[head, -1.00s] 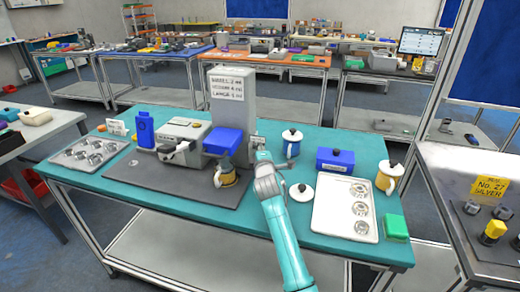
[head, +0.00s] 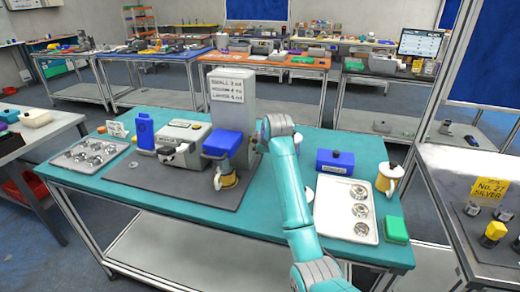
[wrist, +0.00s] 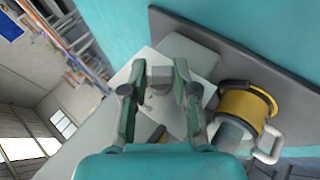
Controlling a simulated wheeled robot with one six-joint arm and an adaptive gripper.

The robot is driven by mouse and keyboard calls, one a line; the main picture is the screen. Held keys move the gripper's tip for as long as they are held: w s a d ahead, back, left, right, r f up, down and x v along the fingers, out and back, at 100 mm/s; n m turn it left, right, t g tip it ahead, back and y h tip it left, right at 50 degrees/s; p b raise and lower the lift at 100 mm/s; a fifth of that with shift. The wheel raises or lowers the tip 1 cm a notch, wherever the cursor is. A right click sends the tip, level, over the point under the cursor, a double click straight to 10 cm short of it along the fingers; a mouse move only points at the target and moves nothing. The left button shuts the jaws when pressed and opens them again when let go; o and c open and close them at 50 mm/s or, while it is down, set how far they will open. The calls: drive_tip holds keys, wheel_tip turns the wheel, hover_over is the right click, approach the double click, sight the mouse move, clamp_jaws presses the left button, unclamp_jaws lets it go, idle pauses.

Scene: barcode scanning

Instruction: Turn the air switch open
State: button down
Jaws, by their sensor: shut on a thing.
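The tall grey machine (head: 230,102) stands on the teal table with a white sign on its front. Its blue spout part (head: 222,143) sits over a yellow mug (head: 228,181). In the wrist view, my gripper (wrist: 160,74) has its fingers closed on either side of a small grey knob (wrist: 160,78), which I take for the air switch, on a pale machine face (wrist: 203,72). The yellow mug also shows there (wrist: 245,103), right of the fingers.
A dark mat (head: 130,188) lies under the machine. To the right are a blue box (head: 335,160), a metal tray (head: 346,212), a yellow lidded mug (head: 388,178) and a green block (head: 396,229). My arm covers part of the table's middle.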

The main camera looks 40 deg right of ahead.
drive_tip(key=g+y, duration=0.1)
drive_tip(key=m+g+y, duration=0.1)
drive_tip(key=g+y, duration=0.1)
drive_tip(key=shift+w+d+r, duration=0.15)
drive_tip(key=shift+d, duration=0.05)
drive_tip(key=shift+m+g+y, duration=0.3)
drive_tip(key=shift+g+y, duration=0.6)
drive_tip(key=shift+y, duration=0.3)
drive_tip(key=c, duration=0.9)
unclamp_jaws()
drive_tip(key=shift+d, duration=0.1)
drive_tip(key=v, duration=0.7)
drive_tip(key=shift+r, duration=0.15)
